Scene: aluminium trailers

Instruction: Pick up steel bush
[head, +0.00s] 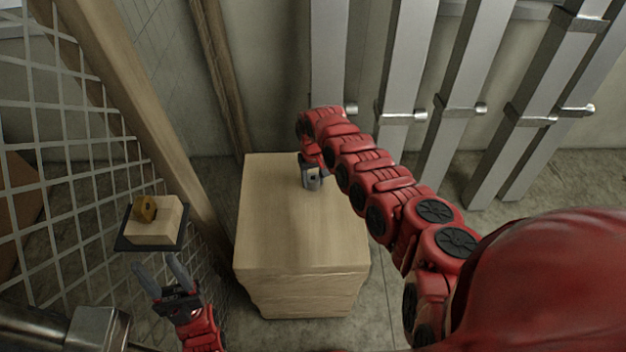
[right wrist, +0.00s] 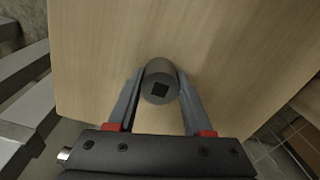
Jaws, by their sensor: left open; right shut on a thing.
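The steel bush (right wrist: 160,72) is a grey cylinder with a dark square hole in its end face, seen in the right wrist view. My right gripper (right wrist: 159,88) is shut on it, one finger along each side. In the head view my right gripper (head: 312,184) is over the top of the wooden block table (head: 280,225), towards its far right part; the bush is hard to make out there. I cannot tell whether the bush touches the wood. My left gripper (head: 156,264) is open and empty at the lower left, in front of a dark shelf plate (head: 124,243).
A wire mesh (head: 75,170) and wooden post (head: 130,110) stand at left. Metal beams (head: 400,80) lean on the back wall. The wooden top is otherwise clear.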

